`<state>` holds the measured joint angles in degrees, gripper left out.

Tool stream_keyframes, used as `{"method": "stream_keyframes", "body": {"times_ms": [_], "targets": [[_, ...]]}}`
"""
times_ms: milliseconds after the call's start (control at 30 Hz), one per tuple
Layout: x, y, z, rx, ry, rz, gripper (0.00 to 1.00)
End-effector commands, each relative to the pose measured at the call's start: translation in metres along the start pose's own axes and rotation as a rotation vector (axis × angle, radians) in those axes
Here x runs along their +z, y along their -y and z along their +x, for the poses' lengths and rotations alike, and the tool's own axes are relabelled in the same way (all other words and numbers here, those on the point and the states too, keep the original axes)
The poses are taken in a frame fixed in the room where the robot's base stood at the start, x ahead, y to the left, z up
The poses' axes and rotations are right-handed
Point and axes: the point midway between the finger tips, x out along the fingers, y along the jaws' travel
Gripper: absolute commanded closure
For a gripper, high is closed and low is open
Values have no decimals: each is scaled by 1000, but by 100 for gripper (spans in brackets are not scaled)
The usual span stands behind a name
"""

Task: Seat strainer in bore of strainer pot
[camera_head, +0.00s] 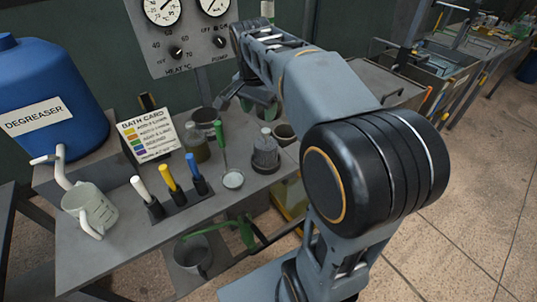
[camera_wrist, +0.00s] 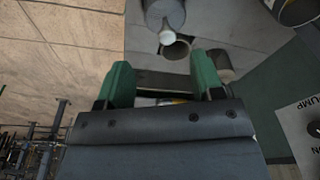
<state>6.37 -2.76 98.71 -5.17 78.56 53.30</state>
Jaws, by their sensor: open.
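A green-handled tool (camera_head: 221,140) with a pale round end stands on the bench and may be the strainer; I cannot tell for sure. A small dark open pot (camera_head: 284,131) stands near the bench's right edge. It may be the strainer pot; a round dark opening (camera_wrist: 177,49) in the wrist view may be its bore. My gripper (camera_head: 252,98) is above the back of the bench, left of that pot. In the wrist view, my gripper's (camera_wrist: 160,85) green fingers are open, with nothing visibly held between them.
A grey-black stepped container (camera_head: 265,157) with a pale top stands before the pot. A dark pot (camera_head: 204,118) and bottle (camera_head: 196,147) stand left. A bath card (camera_head: 149,136), rack of coloured handles (camera_head: 178,200), jug (camera_head: 92,207) and blue degreaser drum (camera_head: 45,95) crowd the left. Bare bench (camera_head: 110,250) lies front left.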

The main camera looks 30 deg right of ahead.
Motion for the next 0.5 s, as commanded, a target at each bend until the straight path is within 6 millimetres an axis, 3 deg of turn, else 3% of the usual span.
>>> {"method": "stream_keyframes", "body": {"times_ms": [200,500], "targets": [[-26,10,2,48,7,205,39],[-28,8,52,56,8,233,39]]}}
